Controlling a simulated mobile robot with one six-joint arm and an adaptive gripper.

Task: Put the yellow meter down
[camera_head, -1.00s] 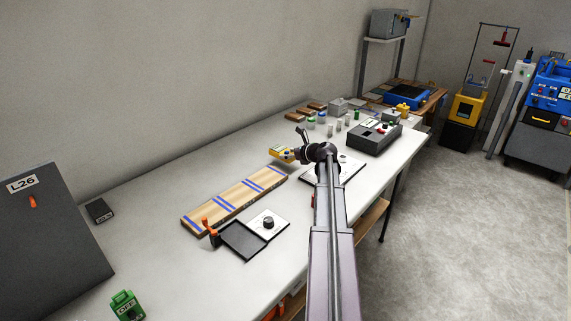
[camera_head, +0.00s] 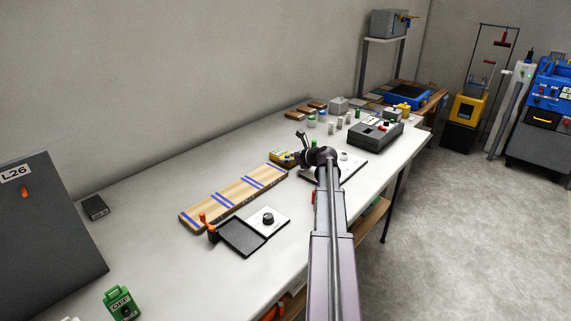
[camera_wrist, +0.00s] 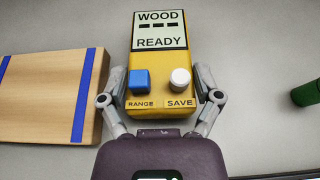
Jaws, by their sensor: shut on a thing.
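The yellow meter (camera_wrist: 159,75) fills the middle of the wrist view. Its screen reads "WOOD – – – READY", with a blue RANGE button and a white SAVE button below. My gripper (camera_wrist: 160,100) is shut on it, one finger on each side. In the head view the yellow meter (camera_head: 281,157) is at the end of my arm, just past the far end of the wooden board (camera_head: 232,196), low over the white table (camera_head: 160,190). I cannot tell whether its underside touches the table. My gripper (camera_head: 292,158) partly hides it there.
The wooden board with blue stripes (camera_wrist: 50,95) lies left of the meter in the wrist view, and a green cylinder (camera_wrist: 306,93) lies to the right. A black tray (camera_head: 243,237) is nearer. Small jars and a grey device (camera_head: 375,133) stand farther along. Bare table lies behind the board.

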